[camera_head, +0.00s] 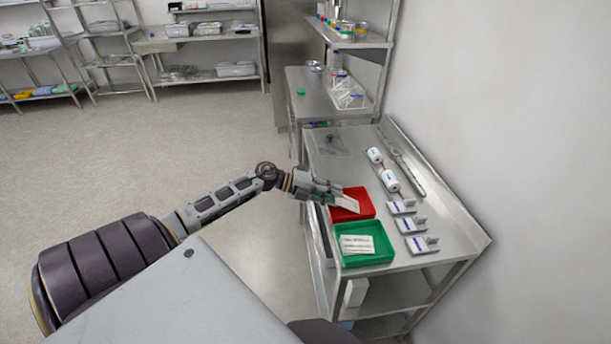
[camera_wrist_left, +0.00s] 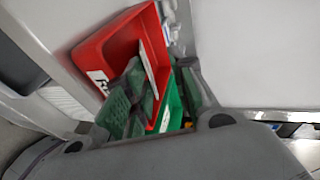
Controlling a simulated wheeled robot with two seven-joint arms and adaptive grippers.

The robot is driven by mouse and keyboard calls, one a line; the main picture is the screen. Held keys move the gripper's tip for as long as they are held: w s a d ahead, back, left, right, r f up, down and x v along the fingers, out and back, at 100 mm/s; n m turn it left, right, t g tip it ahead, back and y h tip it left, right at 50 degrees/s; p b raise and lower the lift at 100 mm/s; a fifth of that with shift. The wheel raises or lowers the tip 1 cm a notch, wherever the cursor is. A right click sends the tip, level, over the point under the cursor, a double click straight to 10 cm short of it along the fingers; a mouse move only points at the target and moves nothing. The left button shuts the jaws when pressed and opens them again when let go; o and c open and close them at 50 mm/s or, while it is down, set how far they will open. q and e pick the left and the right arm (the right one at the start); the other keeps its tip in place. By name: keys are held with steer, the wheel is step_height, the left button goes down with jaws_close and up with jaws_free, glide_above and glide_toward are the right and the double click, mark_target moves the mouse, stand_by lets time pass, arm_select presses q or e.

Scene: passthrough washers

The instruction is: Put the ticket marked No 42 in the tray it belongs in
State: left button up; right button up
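My left gripper (camera_head: 338,190) is over the red tray (camera_head: 365,211). In the left wrist view its green-padded fingers (camera_wrist_left: 160,97) stand apart, so it is open. A white ticket (camera_head: 346,203) lies slanted at the red tray, just beneath the fingertips. In the left wrist view this ticket (camera_wrist_left: 148,66) shows nearly edge-on beside one finger, inside the red tray (camera_wrist_left: 103,47); I cannot tell whether they touch. Its marking is not readable. The green tray (camera_head: 384,256) stands in front of the red one, holding white printed paper (camera_head: 356,244). My right gripper is not in view.
The trays stand on a steel table (camera_head: 435,207) against the wall. Small white-and-blue blocks (camera_head: 412,224) and white rolls (camera_head: 390,180) line the table to the trays' right. A clear bag (camera_head: 332,145) lies at the back. A shelf (camera_head: 350,40) rises beyond.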

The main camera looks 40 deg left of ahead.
arm_select(q)
steer(key=v, duration=1.1)
stand_by(0.4)
stand_by(0.4)
